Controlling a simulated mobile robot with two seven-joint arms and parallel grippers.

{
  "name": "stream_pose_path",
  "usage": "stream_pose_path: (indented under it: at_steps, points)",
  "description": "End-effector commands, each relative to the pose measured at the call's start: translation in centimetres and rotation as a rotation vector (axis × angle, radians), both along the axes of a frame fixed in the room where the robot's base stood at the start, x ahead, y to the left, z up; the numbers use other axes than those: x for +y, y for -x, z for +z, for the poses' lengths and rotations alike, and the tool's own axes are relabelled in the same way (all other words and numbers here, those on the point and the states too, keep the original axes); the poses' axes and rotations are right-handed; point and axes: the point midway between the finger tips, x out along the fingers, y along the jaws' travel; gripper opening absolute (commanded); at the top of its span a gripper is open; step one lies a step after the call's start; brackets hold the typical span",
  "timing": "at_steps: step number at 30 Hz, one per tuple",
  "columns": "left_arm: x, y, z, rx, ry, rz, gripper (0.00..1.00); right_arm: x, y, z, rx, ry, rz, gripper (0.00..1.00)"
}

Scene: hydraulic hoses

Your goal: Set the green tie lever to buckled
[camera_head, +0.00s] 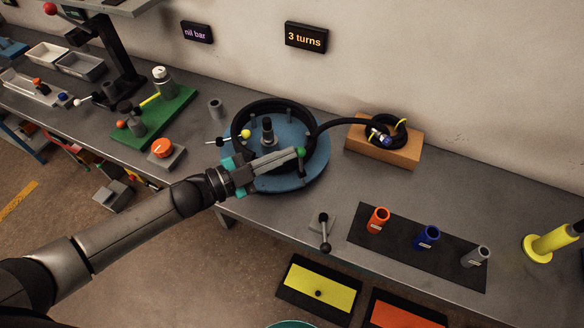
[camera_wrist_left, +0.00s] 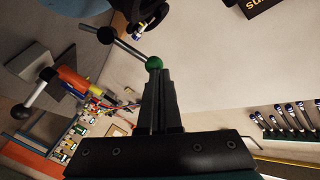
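The green tie lever shows as a green ball knob (camera_head: 300,152) at the near right of a blue round reel (camera_head: 312,165) with black hose (camera_head: 268,103) around it. My left gripper (camera_head: 296,155) reaches over the reel from the left, its slim fingers close together and the knob right at their tips. In the left wrist view, the green knob (camera_wrist_left: 154,64) sits at the end of a thin rod, against the fingertips (camera_wrist_left: 159,73). I cannot tell whether the knob is between the fingers or just touching them. My right gripper is not in view.
A yellow-knobbed lever (camera_head: 246,133) stands at the reel's left. The hose runs to an orange-brown block (camera_head: 390,150). A dark mat (camera_head: 400,245) holds orange, blue and grey cups. A black-knobbed lever (camera_head: 323,218) stands at the bench's front edge. Signs read "nil bar" (camera_head: 197,33) and "3 turns" (camera_head: 306,37).

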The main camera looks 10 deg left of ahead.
Motion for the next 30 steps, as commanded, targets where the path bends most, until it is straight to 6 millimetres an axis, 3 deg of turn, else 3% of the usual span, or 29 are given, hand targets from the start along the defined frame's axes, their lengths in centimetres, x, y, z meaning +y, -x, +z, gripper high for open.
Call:
stream_pose_path:
  at_steps: [15, 30]
  points:
    - [1.0, -1.5, -0.8, 0.266, 0.179, 0.001, 0.0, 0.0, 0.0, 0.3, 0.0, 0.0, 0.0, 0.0]
    - [1.6, -2.3, -1.4, 0.404, 0.273, 0.0, 0.0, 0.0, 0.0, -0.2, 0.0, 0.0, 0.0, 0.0]
